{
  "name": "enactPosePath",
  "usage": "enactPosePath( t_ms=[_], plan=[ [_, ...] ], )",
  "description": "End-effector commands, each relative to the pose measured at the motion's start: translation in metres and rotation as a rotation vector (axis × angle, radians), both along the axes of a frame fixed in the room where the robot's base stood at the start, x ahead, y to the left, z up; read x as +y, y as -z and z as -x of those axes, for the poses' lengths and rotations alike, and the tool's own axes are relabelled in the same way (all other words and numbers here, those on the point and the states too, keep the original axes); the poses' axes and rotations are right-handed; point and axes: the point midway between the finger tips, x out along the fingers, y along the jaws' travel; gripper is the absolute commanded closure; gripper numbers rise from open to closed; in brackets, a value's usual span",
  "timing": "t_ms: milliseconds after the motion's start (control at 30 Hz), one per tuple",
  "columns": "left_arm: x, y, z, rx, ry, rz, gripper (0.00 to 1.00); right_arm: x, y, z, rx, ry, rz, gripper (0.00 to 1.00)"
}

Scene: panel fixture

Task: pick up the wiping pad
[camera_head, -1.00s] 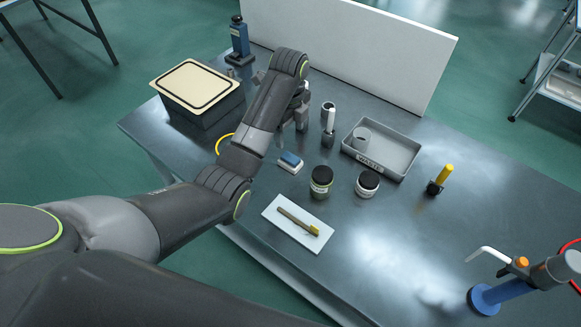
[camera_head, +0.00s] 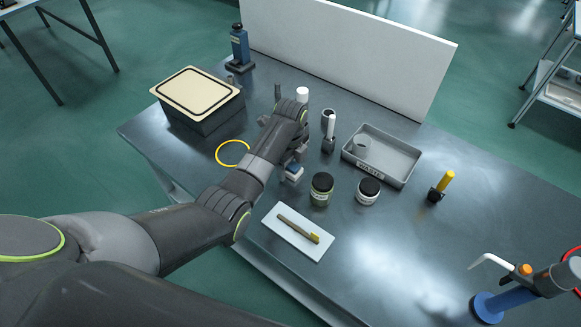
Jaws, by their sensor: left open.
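The wiping pad, a small blue-topped block with a pale base (camera_head: 294,173), lies on the metal table in the head view. My left forearm and wrist cover part of it. My left gripper (camera_head: 278,128) is open, just beyond the pad in the picture. Its fingers are mostly hidden behind the wrist, and I cannot tell whether they touch anything.
Two dark-lidded jars (camera_head: 321,187) (camera_head: 367,190) stand right of the pad. A grey waste tray (camera_head: 402,175) is farther right. A white tray with a brush (camera_head: 290,243) lies in front.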

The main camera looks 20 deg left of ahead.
Motion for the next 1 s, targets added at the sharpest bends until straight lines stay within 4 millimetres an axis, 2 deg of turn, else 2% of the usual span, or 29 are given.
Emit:
enactPosePath(
  t_ms=[267,667,867,1000],
  plan=[
    [0.0,0.005,0.0,0.0,0.0,0.0,0.34,0.002,0.0,0.0,0.0,0.001,-0.002,0.34],
    [0.0,0.004,0.0,0.0,0.0,0.0,0.82,0.003,0.0,0.0,0.0,0.002,-0.003,0.34],
    [0.0,0.004,0.0,-0.001,0.0,0.0,0.82,0.003,0.0,0.0,0.0,0.001,-0.003,0.34],
    [0.0,-0.007,-0.001,-0.004,0.0,0.0,0.82,0.003,0.0,0.0,0.0,0.001,-0.003,0.34]
  ],
)
